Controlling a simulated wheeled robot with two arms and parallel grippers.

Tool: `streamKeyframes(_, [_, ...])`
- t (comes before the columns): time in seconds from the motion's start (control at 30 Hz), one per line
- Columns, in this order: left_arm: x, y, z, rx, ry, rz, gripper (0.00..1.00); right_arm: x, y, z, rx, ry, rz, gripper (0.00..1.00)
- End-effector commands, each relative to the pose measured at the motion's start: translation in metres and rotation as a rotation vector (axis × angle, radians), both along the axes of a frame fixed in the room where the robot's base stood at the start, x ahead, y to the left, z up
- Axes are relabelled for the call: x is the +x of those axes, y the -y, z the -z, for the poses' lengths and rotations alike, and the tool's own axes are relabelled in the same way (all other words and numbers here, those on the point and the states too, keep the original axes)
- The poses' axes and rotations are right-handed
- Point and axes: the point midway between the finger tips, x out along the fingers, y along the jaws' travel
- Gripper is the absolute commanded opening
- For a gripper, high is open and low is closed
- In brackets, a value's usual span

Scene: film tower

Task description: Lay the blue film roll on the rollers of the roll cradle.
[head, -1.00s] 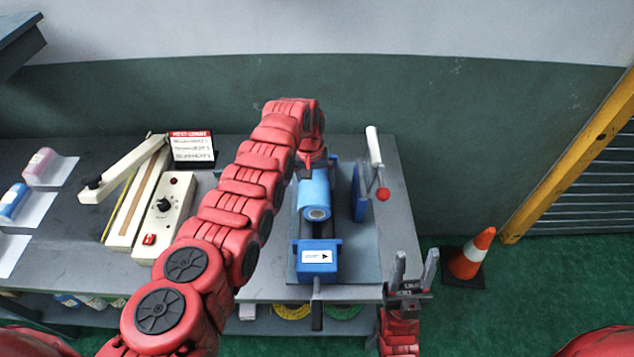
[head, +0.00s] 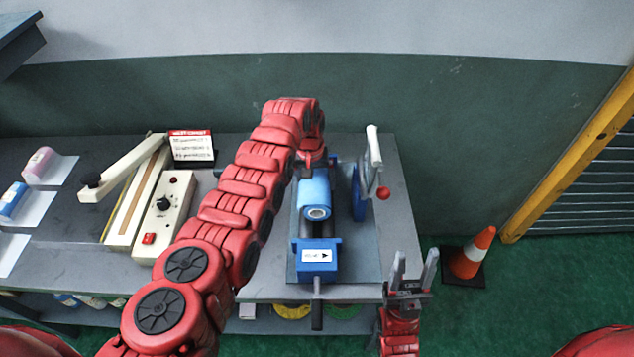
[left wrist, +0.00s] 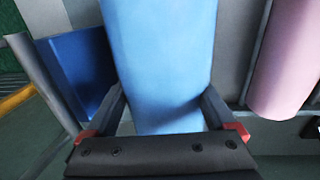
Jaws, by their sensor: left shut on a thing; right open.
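The light blue film roll (head: 315,190) lies lengthwise over the blue roll cradle (head: 317,262) in the head view, its near end face showing. The left wrist view shows the roll (left wrist: 160,50) large between the fingers of my left gripper (left wrist: 162,105), which is shut on it. In the head view that gripper (head: 316,162) is at the roll's far end, partly hidden by my arm. I cannot tell whether the roll touches the cradle's rollers. My right gripper (head: 412,268) is open and empty, beside the table's front right corner.
A cream sealer (head: 165,210) and a sign (head: 191,147) stand left. A pink roll (head: 40,162) and another blue roll (head: 13,200) lie far left. An orange cone (head: 469,255) stands on the floor.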

Motion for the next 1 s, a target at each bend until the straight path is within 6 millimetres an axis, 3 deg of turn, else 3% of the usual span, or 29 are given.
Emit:
streamKeyframes(0.77, [0.001, 0.000, 0.014, -0.001, 0.002, 0.001, 0.00, 0.000, 0.000, 0.013, 0.000, 0.000, 0.000, 0.50])
streamKeyframes(1.0, [0.001, 0.000, 0.009, -0.001, 0.002, 0.000, 0.00, 0.000, 0.000, 0.009, 0.000, 0.000, 0.000, 0.50])
